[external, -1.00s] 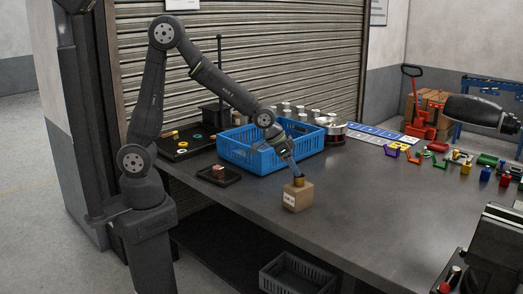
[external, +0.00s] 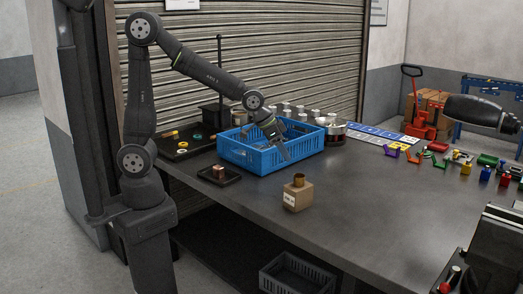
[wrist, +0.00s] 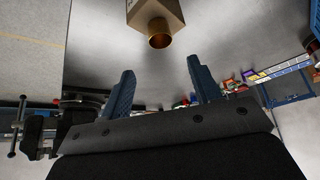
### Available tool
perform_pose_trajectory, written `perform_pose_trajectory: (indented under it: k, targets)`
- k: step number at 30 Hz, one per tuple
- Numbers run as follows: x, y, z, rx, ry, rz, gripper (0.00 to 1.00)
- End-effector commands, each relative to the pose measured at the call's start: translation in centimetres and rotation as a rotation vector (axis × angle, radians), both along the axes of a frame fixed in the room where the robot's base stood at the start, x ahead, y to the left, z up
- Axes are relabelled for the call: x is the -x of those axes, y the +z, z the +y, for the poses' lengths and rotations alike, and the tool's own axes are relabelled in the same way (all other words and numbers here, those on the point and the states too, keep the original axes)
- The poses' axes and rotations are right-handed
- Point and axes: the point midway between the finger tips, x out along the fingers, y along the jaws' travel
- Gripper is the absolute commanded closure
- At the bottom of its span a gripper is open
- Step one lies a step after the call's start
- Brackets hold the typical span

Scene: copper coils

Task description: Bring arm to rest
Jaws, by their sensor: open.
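My gripper (external: 284,152) is open and empty, in front of the blue crate's near right side and above the table. In the wrist view its two fingers (wrist: 163,88) stand apart with nothing between them. A cardboard box (external: 297,198) sits on the table below and in front of my gripper, apart from it. A copper coil (external: 298,180) stands upright on top of the box. The box (wrist: 152,12) and the coil (wrist: 160,36) also show at the top of the wrist view, beyond the fingertips.
The blue crate (external: 252,158) stands just behind my gripper. A small black tray (external: 232,178) holding a copper-coloured piece is to its left. Another dark tray (external: 172,153) holds several rings. Several coloured parts lie at the right.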

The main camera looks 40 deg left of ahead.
Motion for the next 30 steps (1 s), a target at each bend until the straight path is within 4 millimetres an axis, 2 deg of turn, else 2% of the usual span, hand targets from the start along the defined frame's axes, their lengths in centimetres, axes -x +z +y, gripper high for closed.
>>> perform_pose_trajectory:
  k: [5,24,30]
  targets:
    - [-0.5,-1.2,-0.4,-0.003,0.000,0.003,0.43]
    - [-3.8,-8.7,-3.1,-0.003,0.000,0.002,0.43]
    - [-4.5,-10.2,-3.7,-0.001,0.000,0.000,0.43]
